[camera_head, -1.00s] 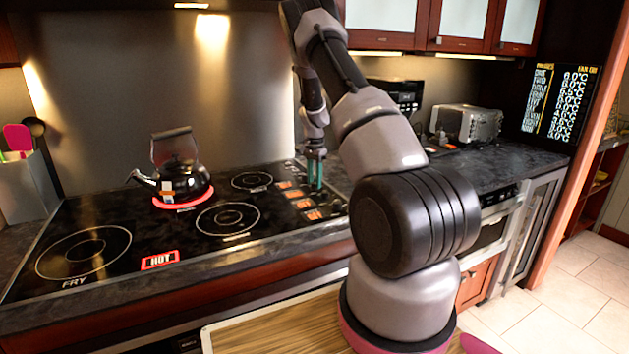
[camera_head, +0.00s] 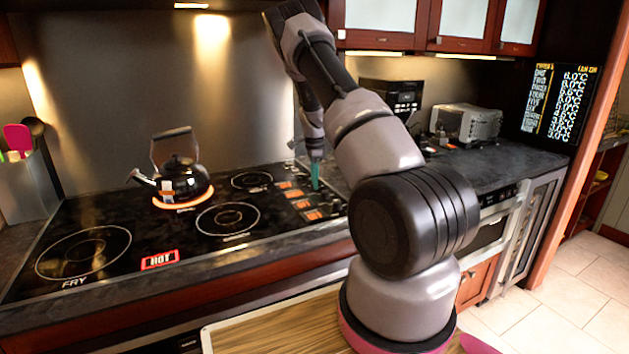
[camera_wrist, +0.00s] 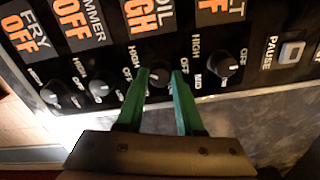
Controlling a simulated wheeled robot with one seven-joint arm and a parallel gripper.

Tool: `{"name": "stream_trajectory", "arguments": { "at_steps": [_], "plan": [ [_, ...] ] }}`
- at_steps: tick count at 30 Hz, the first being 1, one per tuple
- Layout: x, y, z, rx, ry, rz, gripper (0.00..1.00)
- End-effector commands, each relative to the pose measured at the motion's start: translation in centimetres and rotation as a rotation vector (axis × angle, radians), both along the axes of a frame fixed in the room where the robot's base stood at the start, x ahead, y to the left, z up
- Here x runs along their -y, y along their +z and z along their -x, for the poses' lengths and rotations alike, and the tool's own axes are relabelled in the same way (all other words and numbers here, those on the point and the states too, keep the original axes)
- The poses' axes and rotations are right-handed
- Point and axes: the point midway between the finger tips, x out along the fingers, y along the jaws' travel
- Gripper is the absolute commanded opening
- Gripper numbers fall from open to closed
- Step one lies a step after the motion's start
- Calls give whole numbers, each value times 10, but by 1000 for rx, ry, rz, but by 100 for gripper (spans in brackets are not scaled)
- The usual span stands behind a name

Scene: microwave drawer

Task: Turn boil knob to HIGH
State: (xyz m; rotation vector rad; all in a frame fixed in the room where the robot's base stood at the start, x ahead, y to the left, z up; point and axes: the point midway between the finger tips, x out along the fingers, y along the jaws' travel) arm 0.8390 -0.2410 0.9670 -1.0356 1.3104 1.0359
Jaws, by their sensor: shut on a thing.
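The boil knob (camera_wrist: 160,77) is a small black dial on the stove's control panel, in the middle of the wrist view. My gripper (camera_wrist: 160,74) has its green fingers on either side of this knob and is shut on it. In the head view my gripper (camera_head: 315,177) points down at the panel right of the burners, and the knob is hidden there.
The fry knob (camera_wrist: 52,92), simmer knob (camera_wrist: 99,88) and another knob (camera_wrist: 227,65) flank the boil knob closely; their displays read OFF. A pause button (camera_wrist: 291,52) is at right. A black kettle (camera_head: 181,179) stands on the back burner. A red HOT sign (camera_head: 160,260) is lit.

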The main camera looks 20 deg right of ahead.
Motion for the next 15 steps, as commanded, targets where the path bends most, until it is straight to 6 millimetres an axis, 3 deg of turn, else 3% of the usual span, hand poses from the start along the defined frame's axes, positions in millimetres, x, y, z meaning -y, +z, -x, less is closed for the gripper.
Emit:
{"name": "stream_trajectory", "arguments": {
  "at_steps": [13, 14, 15],
  "plan": [
    [0, 1, -1, 2, -11, 0, 0],
    [0, 1, -1, 2, -11, 0, 44],
    [0, 1, -1, 2, -11, 0, 59]
  ]
}}
